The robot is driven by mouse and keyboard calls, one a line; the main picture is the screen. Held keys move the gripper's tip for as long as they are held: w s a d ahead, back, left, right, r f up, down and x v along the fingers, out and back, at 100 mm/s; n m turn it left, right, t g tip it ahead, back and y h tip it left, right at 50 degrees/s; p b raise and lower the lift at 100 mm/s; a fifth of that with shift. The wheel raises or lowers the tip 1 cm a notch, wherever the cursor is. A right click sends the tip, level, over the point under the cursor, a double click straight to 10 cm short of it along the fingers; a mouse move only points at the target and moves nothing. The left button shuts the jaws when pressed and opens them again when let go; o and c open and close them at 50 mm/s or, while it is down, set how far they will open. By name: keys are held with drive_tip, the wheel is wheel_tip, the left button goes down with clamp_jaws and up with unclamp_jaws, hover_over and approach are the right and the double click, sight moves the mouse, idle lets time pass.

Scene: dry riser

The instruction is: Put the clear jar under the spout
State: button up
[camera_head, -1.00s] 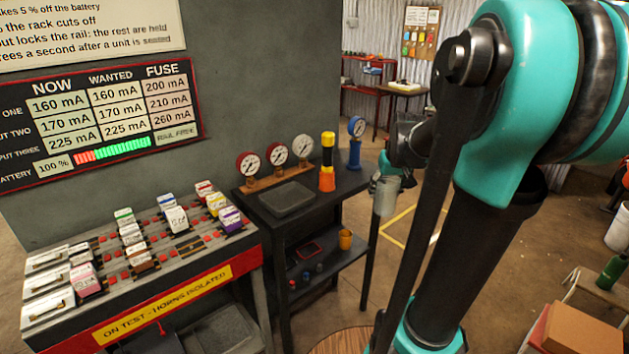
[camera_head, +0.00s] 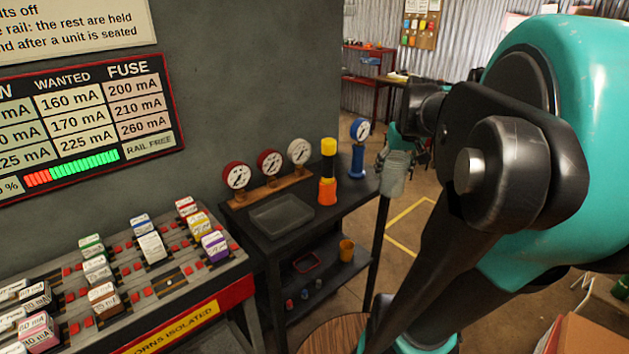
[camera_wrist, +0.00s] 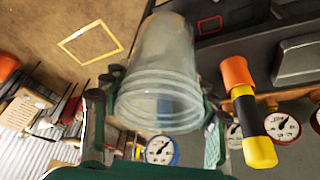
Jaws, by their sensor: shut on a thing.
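My gripper (camera_head: 392,152) is shut on the clear jar (camera_head: 395,176), a see-through cup-like vessel. The jar is held in the air by the right end of the black side table (camera_head: 345,199), beside the blue-based gauge. In the wrist view the jar (camera_wrist: 162,75) fills the middle, with my gripper's fingers (camera_wrist: 156,122) on both sides of it. I cannot make out a spout in either view.
On the table stand a blue-based gauge (camera_head: 359,148), a yellow-orange torch-like thing (camera_head: 328,172), red and white gauges (camera_head: 268,164) and a shallow grey tray (camera_head: 282,215). A cup (camera_head: 346,250) is on the shelf below. A bench of labelled units (camera_head: 160,270) is at left.

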drive_tip(key=w+a, duration=1.2)
drive_tip(key=w, duration=0.4)
drive_tip(key=shift+w+d+f, duration=0.1)
drive_tip(key=shift+w+f, duration=0.05)
drive_tip(key=shift+f, duration=1.6)
drive_tip(key=shift+w+d+f, duration=0.1)
drive_tip(key=shift+w+f, duration=0.05)
drive_tip(key=shift+f, duration=1.6)
drive_tip(key=shift+f, duration=0.1)
drive_tip(key=o, duration=1.2)
drive_tip(key=shift+o, duration=0.2)
